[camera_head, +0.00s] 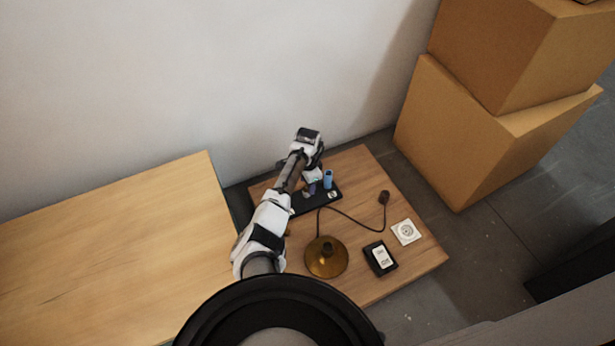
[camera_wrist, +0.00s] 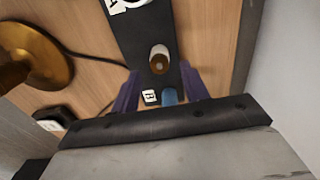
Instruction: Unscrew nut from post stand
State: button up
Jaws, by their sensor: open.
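The black post stand (camera_head: 300,206) lies on the small wooden table in the head view, under my gripper (camera_head: 314,186). A blue post (camera_head: 328,180) stands on it, just right of my gripper. In the wrist view the stand (camera_wrist: 140,35) runs between my two purple fingers (camera_wrist: 158,72), which are open. A brown round piece in a white ring (camera_wrist: 159,60), perhaps a post top with the nut, shows between and just beyond the fingertips. A blue part (camera_wrist: 169,97) and a "B" label lie nearer the palm. I cannot tell the nut clearly apart, and I see no contact.
A brass lamp base (camera_head: 326,258) with a dark cord to a plug (camera_head: 384,197) stands in front of the stand. A black box (camera_head: 380,258) and a white socket plate (camera_head: 406,231) lie to the right. The wall is close behind; cardboard boxes (camera_head: 465,130) stand at right.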

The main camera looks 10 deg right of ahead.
jog(key=shift+f, duration=0.65)
grip_shut()
jog(key=c, duration=0.8)
grip_release()
grip_shut()
jog(key=n, duration=0.1)
jog(key=n+p, duration=0.1)
jog(key=shift+r+n, duration=0.2)
jog(key=shift+n, duration=0.1)
jog(key=n+p, duration=0.1)
jog(key=n, duration=0.3)
jog(key=shift+w+f, duration=0.1)
jog(key=shift+a+f+n, duration=0.1)
jog(key=shift+n, duration=0.6)
